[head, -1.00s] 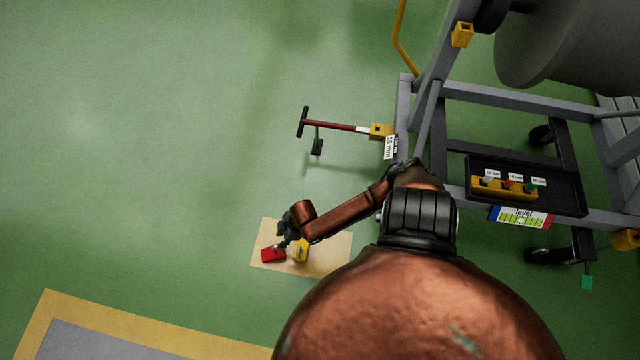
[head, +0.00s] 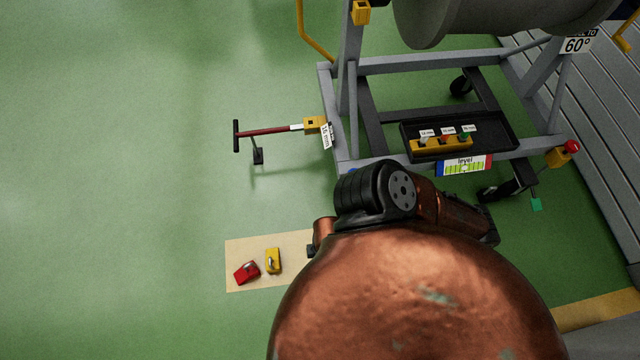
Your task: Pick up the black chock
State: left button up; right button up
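I do not see a black chock clearly in the head view. A red chock (head: 246,272) and a yellow chock (head: 273,260) lie side by side, apart, on a tan mat (head: 240,249) on the floor. The right part of the mat is hidden behind my copper arm. A small dark part shows at the arm's left edge, over the mat; I cannot tell whether it is gripper or chock. Neither gripper's fingers can be made out. No arm comes in from the left.
A grey wheeled stand (head: 430,62) carries a large grey drum and a black tray (head: 488,128). A red tow bar (head: 266,131) with a black handle sticks out left from the stand. The green floor at left is clear. Grey slatted panels (head: 590,120) stand at right.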

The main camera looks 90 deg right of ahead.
aim_at(488, 195)
jog(key=z, duration=5.7)
jog(key=i, duration=1.85)
jog(key=u, duration=1.5)
